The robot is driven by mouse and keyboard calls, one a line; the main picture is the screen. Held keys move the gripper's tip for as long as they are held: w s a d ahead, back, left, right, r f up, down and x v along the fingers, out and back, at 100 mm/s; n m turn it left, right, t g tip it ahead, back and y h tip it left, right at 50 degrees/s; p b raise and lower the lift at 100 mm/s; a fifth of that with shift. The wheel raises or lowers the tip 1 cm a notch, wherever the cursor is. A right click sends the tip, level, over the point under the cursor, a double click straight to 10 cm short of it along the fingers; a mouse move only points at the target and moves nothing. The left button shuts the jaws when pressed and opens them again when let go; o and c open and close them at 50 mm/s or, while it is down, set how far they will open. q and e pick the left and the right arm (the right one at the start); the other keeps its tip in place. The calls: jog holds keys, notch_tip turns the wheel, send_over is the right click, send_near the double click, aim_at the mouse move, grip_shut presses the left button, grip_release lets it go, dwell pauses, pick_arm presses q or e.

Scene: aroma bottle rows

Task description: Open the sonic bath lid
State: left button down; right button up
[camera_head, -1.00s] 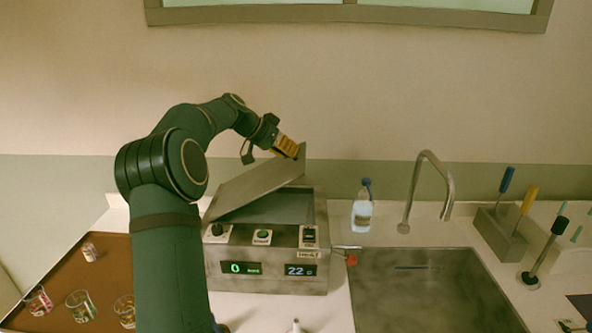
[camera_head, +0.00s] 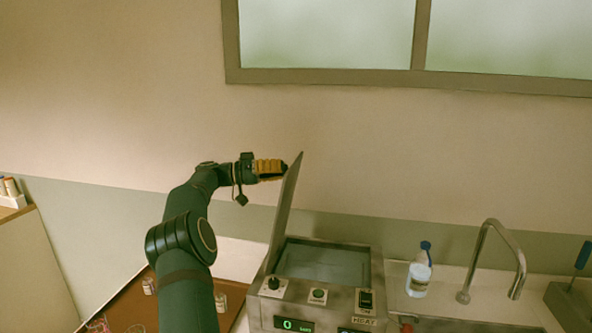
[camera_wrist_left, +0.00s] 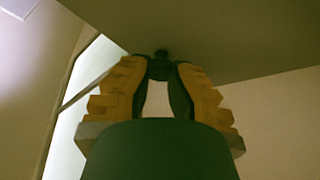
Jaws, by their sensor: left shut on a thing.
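The sonic bath (camera_head: 315,295) is a metal box with knobs and a lit display on its front. Its lid (camera_head: 286,212) stands steeply raised, nearly upright, on the left side of the box, and the basin (camera_head: 325,263) is uncovered. My left gripper (camera_head: 284,170) is at the lid's upper edge, shut on the lid's small dark knob. In the left wrist view the yellow-padded fingers (camera_wrist_left: 160,80) close on the dark knob (camera_wrist_left: 161,54) against the lid's flat face (camera_wrist_left: 230,35). My right gripper is not in view.
A clear bottle with a blue cap (camera_head: 420,272) stands right of the bath, before the sink tap (camera_head: 495,250). The wall and window are behind.

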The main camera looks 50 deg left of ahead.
pick_arm(q)
jog(key=shift+s+a+r+t+h+p, duration=0.15)
jog(key=shift+s+a+r+t+p, duration=0.05)
jog(key=shift+s+a, duration=0.2)
jog(key=shift+s+a+r+t+h+p, duration=0.2)
jog(key=shift+s+a, duration=0.1)
jog(key=shift+a, duration=0.2)
jog(key=c, duration=0.7)
grip_release()
jog(key=shift+w+f, duration=0.1)
jog(key=shift+f, duration=0.15)
jog(key=shift+v, duration=3.85)
